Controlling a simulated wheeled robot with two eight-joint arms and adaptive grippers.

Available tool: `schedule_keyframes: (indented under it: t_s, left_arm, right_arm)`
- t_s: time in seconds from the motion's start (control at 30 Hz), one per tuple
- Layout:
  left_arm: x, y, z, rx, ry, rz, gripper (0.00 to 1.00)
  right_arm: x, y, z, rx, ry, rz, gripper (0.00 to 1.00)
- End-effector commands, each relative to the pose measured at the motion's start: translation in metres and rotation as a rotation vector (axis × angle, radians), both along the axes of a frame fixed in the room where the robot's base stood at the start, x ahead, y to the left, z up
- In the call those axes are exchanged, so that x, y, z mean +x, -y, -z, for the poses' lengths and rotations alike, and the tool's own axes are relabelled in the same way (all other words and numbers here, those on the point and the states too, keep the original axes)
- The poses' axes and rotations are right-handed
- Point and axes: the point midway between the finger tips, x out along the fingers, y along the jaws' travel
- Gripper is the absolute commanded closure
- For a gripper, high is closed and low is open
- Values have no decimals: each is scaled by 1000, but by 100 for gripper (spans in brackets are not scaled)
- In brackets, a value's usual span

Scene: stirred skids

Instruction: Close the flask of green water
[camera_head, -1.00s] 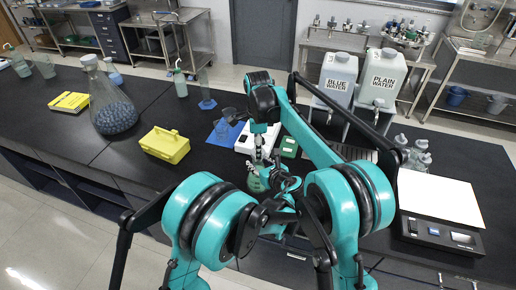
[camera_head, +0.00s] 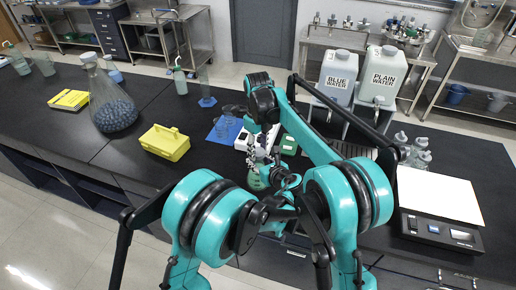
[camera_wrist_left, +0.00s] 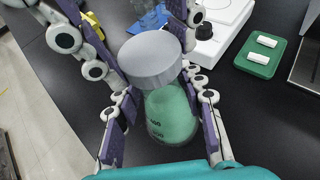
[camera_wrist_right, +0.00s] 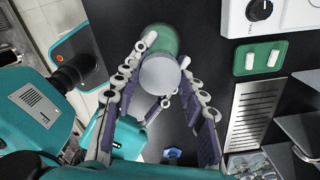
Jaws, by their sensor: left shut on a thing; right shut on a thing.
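The flask of green water (camera_wrist_left: 172,115) stands on the black bench. It also shows small in the head view (camera_head: 257,182) and partly behind the cap in the right wrist view (camera_wrist_right: 158,38). My left gripper (camera_wrist_left: 163,92) is shut around the flask, one finger on each side. A grey round cap (camera_wrist_left: 150,58) is over the flask's top and hides the neck; I cannot tell whether it is seated. In the right wrist view the cap (camera_wrist_right: 160,75) is between the fingertips of my right gripper (camera_wrist_right: 160,80), which is shut on it.
A white device with a black knob (camera_wrist_left: 204,31) and a green tray with two white bars (camera_wrist_left: 260,53) are close by. A yellow box (camera_head: 165,142) and a large round flask (camera_head: 112,105) stand left. A balance (camera_head: 440,232) is at the right.

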Motion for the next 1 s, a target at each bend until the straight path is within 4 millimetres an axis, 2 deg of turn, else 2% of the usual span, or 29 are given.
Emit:
schedule_keyframes:
  t_s: [0.1,0.23,0.33,0.6,0.63,0.7,1.0]
  left_arm:
    - [0,0,1,-2,-2,0,100]
    - [-1,0,1,-2,-2,0,100]
    - [-1,0,1,-2,-2,0,100]
    - [-1,0,1,-3,-3,-1,100]
    - [-1,0,1,-3,-3,-1,100]
    - [-1,0,1,-3,-3,-1,100]
    - [-1,0,1,-3,-3,-1,100]
  right_arm:
    - [0,0,0,0,0,236,72]
    - [0,0,0,0,0,402,72]
    - [0,0,0,0,0,453,72]
    - [0,0,0,0,0,459,72]
    - [0,0,0,0,0,459,53]
    - [0,0,0,0,0,458,38]
    - [0,0,-1,0,0,457,38]
